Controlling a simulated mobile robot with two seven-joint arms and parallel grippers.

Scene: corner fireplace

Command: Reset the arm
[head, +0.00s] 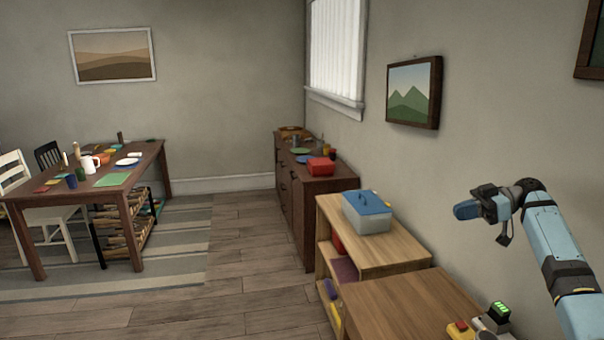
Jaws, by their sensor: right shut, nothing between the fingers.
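My right arm comes in from the lower right edge of the head view. Its blue forearm rises and bends at a black wrist. My right gripper (463,211) points left, in the air in front of the grey wall and above the wooden cabinets. It is shut and holds nothing that I can see. My left gripper is not in view.
Below the arm stands a light wooden cabinet (405,305) with small devices (494,318). A shelf (390,252) bears a blue-lidded box (367,212). A dark sideboard (325,187) and a laid dining table (85,190) stand farther off. The middle floor (245,260) is clear.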

